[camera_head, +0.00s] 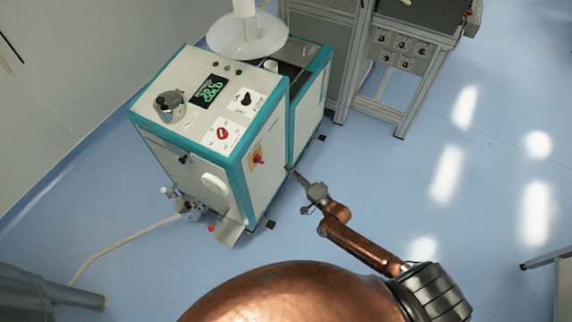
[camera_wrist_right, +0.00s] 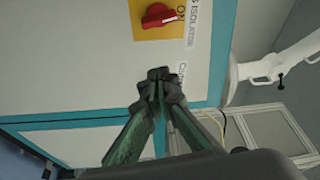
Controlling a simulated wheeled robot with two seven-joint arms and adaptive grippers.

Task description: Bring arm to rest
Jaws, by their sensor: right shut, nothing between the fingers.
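My right arm (camera_head: 360,247), copper coloured, reaches up from the lower right in the head view. Its right gripper (camera_head: 296,177) points up and left, close to the right side of the white and teal machine (camera_head: 262,135). In the right wrist view the fingertips (camera_wrist_right: 158,76) meet, with nothing held between them. They are in front of the white panel, below a red isolator switch on a yellow plate (camera_wrist_right: 158,18). Whether they touch the panel cannot be told. My left gripper is in neither view.
The red isolator switch also shows on the machine's side in the head view (camera_head: 258,158). A hose (camera_head: 125,242) runs along the floor at left. A metal frame bench (camera_head: 395,75) stands behind.

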